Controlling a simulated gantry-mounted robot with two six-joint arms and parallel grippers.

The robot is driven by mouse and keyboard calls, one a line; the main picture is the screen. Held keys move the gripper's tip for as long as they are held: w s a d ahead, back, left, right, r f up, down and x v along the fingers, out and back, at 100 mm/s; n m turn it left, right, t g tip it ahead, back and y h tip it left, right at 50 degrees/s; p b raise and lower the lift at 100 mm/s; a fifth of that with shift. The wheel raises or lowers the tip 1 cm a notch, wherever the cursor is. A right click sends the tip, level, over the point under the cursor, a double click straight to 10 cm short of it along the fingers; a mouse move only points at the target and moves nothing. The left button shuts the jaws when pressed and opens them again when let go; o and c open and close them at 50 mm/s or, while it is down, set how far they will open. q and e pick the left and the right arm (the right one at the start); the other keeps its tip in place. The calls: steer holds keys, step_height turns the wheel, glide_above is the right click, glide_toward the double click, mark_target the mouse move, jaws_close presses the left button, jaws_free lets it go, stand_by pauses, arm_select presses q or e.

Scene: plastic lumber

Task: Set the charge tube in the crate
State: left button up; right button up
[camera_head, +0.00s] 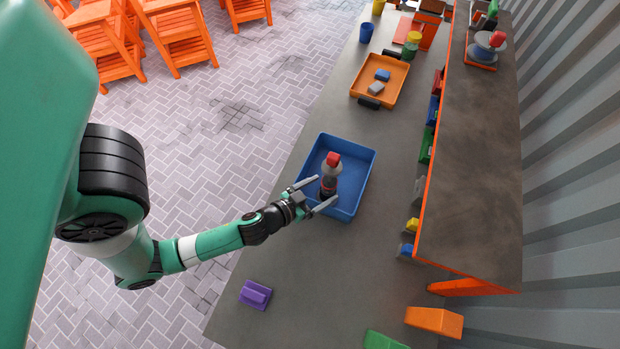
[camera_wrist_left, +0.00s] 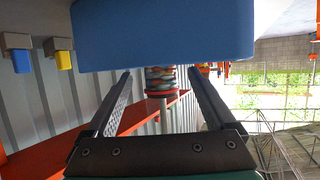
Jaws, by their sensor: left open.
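A dark tube-like object with a red top (camera_head: 329,180), which looks like the charge tube, shows upright over the floor of the blue crate (camera_head: 361,170) in the head view. Whether its base touches the crate floor is hidden. My left gripper (camera_head: 325,189) is open, reaching over the crate's near left side, with one finger on each side of the object's lower part. In the left wrist view the two open fingers (camera_wrist_left: 160,85) point forward below a large blue surface. A banded cylinder (camera_wrist_left: 160,80) shows between them; I cannot tell whether it is the tube. My right gripper is not in view.
An orange tray (camera_head: 385,67) with small blocks lies farther along the grey table (camera_head: 300,280). A purple block (camera_head: 255,294) sits near the front left edge. A raised orange-edged shelf (camera_head: 470,170) runs along the right. Table around the crate's front is clear.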

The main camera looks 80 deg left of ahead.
mark_target(323, 190)
arm_select(q)
steer(key=b+v, duration=0.1)
steer(key=v, duration=0.4)
steer(key=shift+s+b, duration=0.1)
steer(key=shift+b, duration=0.2)
